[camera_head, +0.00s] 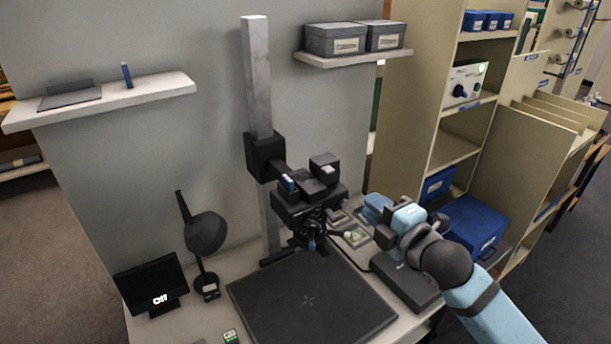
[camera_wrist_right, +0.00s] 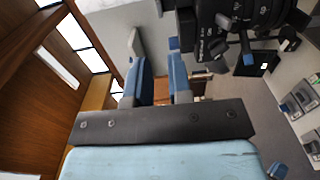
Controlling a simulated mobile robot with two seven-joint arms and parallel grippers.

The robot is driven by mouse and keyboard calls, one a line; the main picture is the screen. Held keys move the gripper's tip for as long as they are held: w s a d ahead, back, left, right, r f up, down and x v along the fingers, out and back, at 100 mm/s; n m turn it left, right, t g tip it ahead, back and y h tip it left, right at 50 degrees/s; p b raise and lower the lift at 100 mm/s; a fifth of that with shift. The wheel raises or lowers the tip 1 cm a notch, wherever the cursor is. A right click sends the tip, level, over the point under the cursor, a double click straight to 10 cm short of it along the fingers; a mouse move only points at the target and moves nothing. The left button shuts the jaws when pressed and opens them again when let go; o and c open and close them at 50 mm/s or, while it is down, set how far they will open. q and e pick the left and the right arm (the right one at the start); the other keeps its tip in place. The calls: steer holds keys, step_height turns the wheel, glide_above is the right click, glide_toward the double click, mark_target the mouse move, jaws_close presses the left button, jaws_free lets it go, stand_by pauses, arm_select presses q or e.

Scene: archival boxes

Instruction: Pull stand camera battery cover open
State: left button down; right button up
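The black stand camera (camera_head: 305,200) hangs from a grey column (camera_head: 258,80) above a dark baseboard (camera_head: 310,300). It also shows close up at the top right of the right wrist view (camera_wrist_right: 265,18). Small blue parts show on it, one on its upper left and one at its lower end. I cannot tell which part is the battery cover or whether it is open. My right gripper (camera_head: 372,206) is right of the camera, apart from it. In the right wrist view its two blue fingers (camera_wrist_right: 154,50) stand apart with nothing between them. My left gripper is not in view.
A desk lamp (camera_head: 205,235) and a small screen reading "Off" (camera_head: 152,285) stand left of the baseboard. A dark flat box (camera_head: 405,280) lies below my right arm. Wall shelves hold grey boxes (camera_head: 335,40). A blue box (camera_head: 475,225) sits at the right.

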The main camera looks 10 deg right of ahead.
mark_target(331, 173)
steer(key=p+x, duration=0.1)
steer(key=x, duration=1.2)
steer(key=shift+w, duration=0.25)
jaws_close()
